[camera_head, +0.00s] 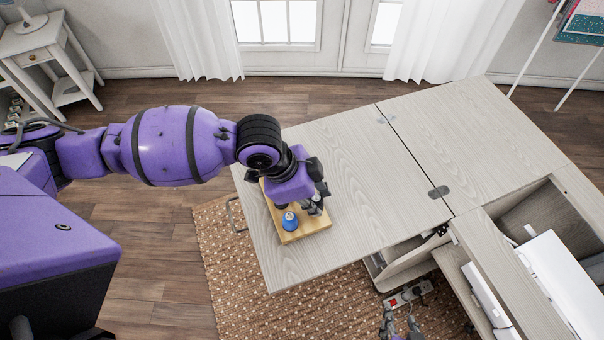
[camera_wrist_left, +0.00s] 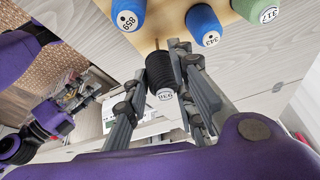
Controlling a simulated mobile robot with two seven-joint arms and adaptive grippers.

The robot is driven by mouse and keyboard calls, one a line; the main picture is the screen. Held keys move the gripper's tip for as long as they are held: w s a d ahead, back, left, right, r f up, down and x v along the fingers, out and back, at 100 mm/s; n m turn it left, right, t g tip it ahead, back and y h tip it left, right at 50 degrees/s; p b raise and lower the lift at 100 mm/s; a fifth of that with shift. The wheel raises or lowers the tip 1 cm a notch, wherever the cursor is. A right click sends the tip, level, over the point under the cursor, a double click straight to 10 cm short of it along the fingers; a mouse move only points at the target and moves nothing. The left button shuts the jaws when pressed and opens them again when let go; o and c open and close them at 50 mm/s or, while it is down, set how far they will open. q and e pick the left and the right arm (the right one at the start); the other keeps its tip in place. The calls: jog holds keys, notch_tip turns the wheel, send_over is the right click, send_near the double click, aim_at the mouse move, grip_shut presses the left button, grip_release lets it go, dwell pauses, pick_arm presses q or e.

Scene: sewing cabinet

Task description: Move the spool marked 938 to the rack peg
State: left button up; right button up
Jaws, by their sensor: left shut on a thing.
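The black spool marked 938 (camera_wrist_left: 161,74) is between the fingers of my left gripper (camera_wrist_left: 163,95), which is shut on it. In the left wrist view its white marked end faces the camera. In the head view my left gripper (camera_head: 314,204) is over the wooden rack board (camera_head: 312,229), and the black spool cannot be made out. The board also shows in the left wrist view (camera_wrist_left: 165,14).
A blue spool marked 859 (camera_wrist_left: 128,14), a blue one marked 343 (camera_wrist_left: 203,25) and a green one (camera_wrist_left: 258,9) stand by the black spool. The grey tabletop (camera_head: 400,150) right of the board is clear. Open cabinet compartments (camera_head: 405,262) lie at lower right.

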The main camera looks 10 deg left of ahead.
pick_arm(q)
jog(key=shift+f, duration=0.5)
pick_arm(e)
jog(key=shift+w+a, duration=0.1)
jog(key=shift+a, duration=0.1)
pick_arm(q)
jog(key=shift+f, duration=0.45)
pick_arm(e)
jog(key=shift+s+f, duration=0.2)
jog(key=shift+f, duration=0.05)
pick_arm(q)
jog(key=shift+f, duration=0.4)
pick_arm(e)
jog(key=shift+s+d+f, duration=0.1)
jog(key=shift+d, duration=0.15)
pick_arm(q)
jog(key=o, duration=1)
jog(key=shift+o, duration=0.4)
pick_arm(e)
jog(key=shift+w+a+r, duration=0.2)
